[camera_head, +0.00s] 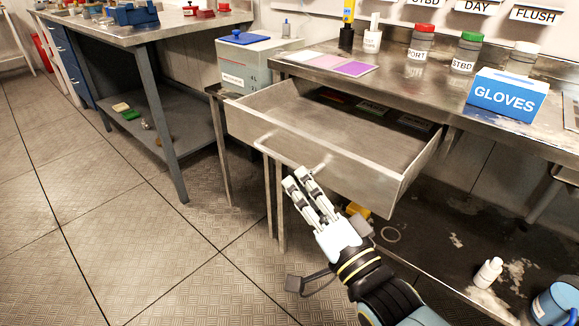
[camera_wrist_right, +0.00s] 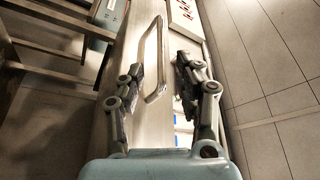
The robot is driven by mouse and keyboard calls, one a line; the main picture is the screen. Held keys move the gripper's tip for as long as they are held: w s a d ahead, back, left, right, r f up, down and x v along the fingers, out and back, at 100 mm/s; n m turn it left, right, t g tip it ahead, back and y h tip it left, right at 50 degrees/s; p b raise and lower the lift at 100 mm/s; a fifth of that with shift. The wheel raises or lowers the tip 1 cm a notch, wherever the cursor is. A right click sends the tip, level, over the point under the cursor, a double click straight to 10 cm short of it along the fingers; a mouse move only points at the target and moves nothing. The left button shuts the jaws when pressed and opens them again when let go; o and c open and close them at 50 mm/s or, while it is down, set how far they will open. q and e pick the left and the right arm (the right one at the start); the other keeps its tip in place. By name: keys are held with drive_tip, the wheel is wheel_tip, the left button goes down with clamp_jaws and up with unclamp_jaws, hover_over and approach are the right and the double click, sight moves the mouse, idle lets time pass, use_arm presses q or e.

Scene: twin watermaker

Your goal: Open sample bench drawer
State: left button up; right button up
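The sample bench drawer (camera_head: 340,165) is pulled well out of the steel bench (camera_head: 400,88), and its inside shows. Dark items with pale labels lie toward its back. Its bar handle (camera_head: 287,155) is on the front panel; the handle also shows in the wrist view (camera_wrist_right: 147,62). My right gripper (camera_head: 298,178) is just in front of and below the handle. In the wrist view its two fingers are spread, with the lower end of the handle between or just beyond the fingertips. I cannot tell whether they touch it. My left gripper is out of view.
A blue glove box (camera_head: 507,95), capped bottles (camera_head: 467,53) and coloured sheets (camera_head: 325,62) stand on the bench. A grey box with a blue lid (camera_head: 245,65) is behind the drawer's left. Another bench (camera_head: 150,30) stands at left. Open floor (camera_head: 130,245) lies left of my right arm.

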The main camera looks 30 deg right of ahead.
drive_tip(key=v, duration=0.4)
drive_tip(key=shift+s, duration=0.2)
drive_tip(key=s+d+f+n+g, duration=0.1)
drive_tip(key=s+d+f+g, duration=0.2)
drive_tip(key=f, duration=0.7)
drive_tip(key=s+d+f+n+g+h, duration=0.15)
drive_tip(key=s+f+g, duration=0.3)
drive_tip(key=f, duration=0.55)
drive_tip(key=s+d+f+n+g, duration=0.1)
drive_tip(key=s+f+n+g, duration=0.3)
drive_tip(key=f, duration=0.6)
drive_tip(key=s+d+f+n+g, duration=0.1)
drive_tip(key=s+f, duration=0.3)
drive_tip(key=s, duration=0.5)
drive_tip(key=s+d+f+n+g, duration=0.1)
drive_tip(key=s+f+g, duration=0.3)
drive_tip(key=s, duration=0.5)
drive_tip(key=s+d+f+n+g, duration=0.2)
drive_tip(key=s+f+n+g, duration=0.1)
drive_tip(key=s, duration=0.6)
drive_tip(key=shift+s+f+h, duration=0.35)
drive_tip(key=shift+f, duration=0.5)
